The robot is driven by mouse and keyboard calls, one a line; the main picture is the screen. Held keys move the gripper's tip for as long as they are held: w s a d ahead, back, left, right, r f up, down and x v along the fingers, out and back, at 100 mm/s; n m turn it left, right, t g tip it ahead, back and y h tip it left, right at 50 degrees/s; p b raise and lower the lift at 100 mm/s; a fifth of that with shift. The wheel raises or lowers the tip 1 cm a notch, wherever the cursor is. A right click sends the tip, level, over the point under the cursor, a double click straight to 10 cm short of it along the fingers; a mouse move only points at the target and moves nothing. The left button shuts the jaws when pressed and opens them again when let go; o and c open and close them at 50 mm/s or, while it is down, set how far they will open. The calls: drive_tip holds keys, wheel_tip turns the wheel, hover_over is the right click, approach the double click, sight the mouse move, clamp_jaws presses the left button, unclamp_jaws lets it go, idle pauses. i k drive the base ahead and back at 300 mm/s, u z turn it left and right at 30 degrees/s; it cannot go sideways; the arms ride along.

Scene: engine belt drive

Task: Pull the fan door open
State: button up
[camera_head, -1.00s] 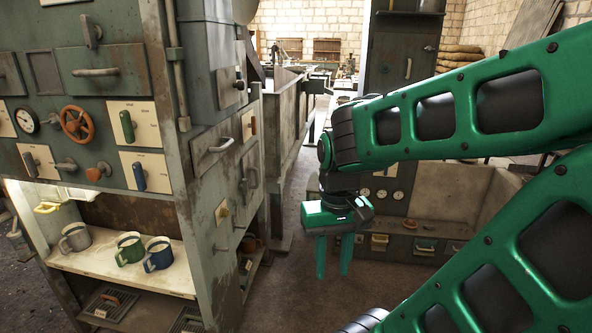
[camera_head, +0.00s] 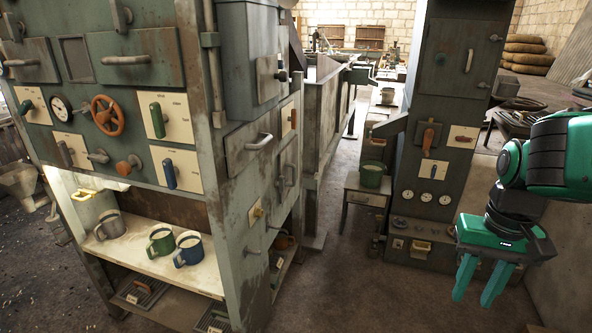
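No door is clearly marked as the fan door, and I cannot tell which one it is. A tall dark cabinet (camera_head: 455,110) at the right has a closed upper door with a vertical handle (camera_head: 469,60). The left machine's side face has a closed panel with a bar handle (camera_head: 259,141). Its front has a panel with a horizontal handle (camera_head: 125,60). My green gripper (camera_head: 472,301) hangs fingers down at the lower right, in front of the tall cabinet's base. Its two fingers are apart, with nothing between them. It appears to touch no handle.
The left machine has an orange wheel (camera_head: 107,115), levers, and a shelf (camera_head: 150,260) with several mugs. Open floor (camera_head: 335,270) lies between the machine and cabinet.

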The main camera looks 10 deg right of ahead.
sight(289, 157)
drive_tip(key=z, duration=0.05)
drive_tip(key=i, duration=1)
drive_tip(key=u, duration=0.05)
drive_tip(key=k, duration=1.3)
drive_tip(key=z, duration=0.4)
drive_tip(key=i, duration=1.7)
drive_tip(key=u, duration=0.6)
